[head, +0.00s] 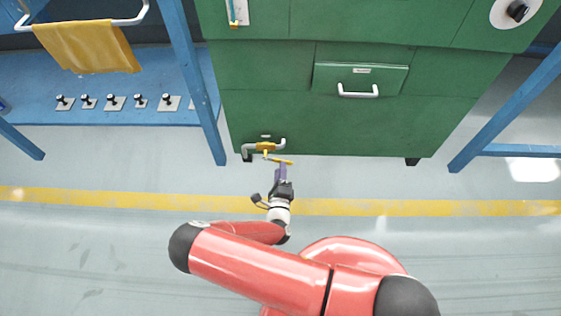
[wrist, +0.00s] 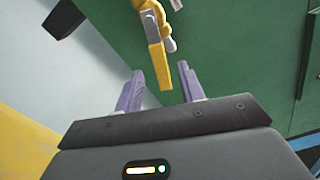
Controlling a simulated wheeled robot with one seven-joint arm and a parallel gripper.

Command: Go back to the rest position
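My gripper (head: 281,172) is at the end of my red arm, low in front of the green cabinet (head: 345,125). In the wrist view its two purple fingers (wrist: 160,88) are spread apart. A yellow valve handle (wrist: 160,62) reaches down into the space between them, and a gap shows on both sides of it. In the head view the yellow handle (head: 283,161) sits below a grey pipe with a yellow valve body (head: 265,147) at the cabinet's lower left. Whether a finger touches the handle cannot be told.
A drawer with a white handle (head: 358,91) is on the cabinet front. Blue frame legs (head: 190,75) stand left and right. A yellow cloth (head: 85,46) hangs on a rail at upper left. A yellow floor stripe (head: 400,208) crosses open grey floor.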

